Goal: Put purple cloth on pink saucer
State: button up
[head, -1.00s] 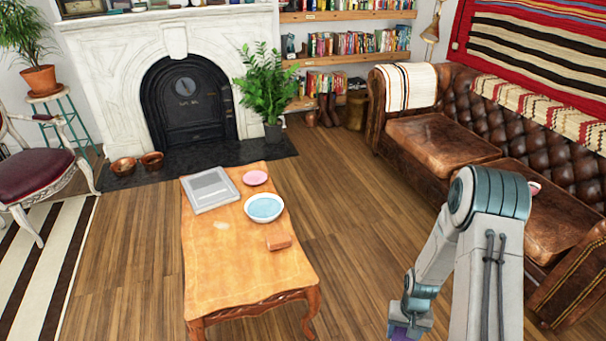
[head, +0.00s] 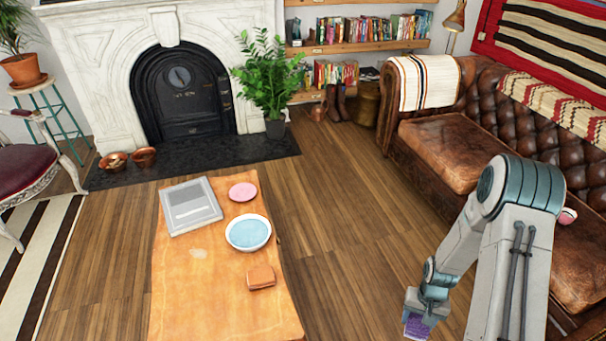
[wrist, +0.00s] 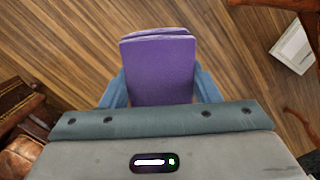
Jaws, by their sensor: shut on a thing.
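The purple cloth (wrist: 158,68) is folded and held between the two fingers of my gripper (wrist: 160,88) in the wrist view. In the head view my gripper (head: 418,318) is low at the right, over the floor between table and sofa, and only a bit of the purple cloth (head: 416,327) shows below it. The pink saucer (head: 243,192) lies on the wooden table, near its far right corner. Nothing is seen on the saucer. My gripper is well to the right of the saucer and nearer to me.
The wooden table (head: 190,300) also bears a grey book-like box (head: 190,206), a bowl with a blue inside (head: 248,233) and an orange-brown block (head: 261,277). The brown leather sofa (head: 445,150) stands at the right. Floor is clear between table and sofa.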

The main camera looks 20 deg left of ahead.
aim_at(244, 192)
jog(key=i, duration=2.95)
jog(key=u, duration=2.95)
jog(key=i, duration=1)
jog(key=u, duration=0.05)
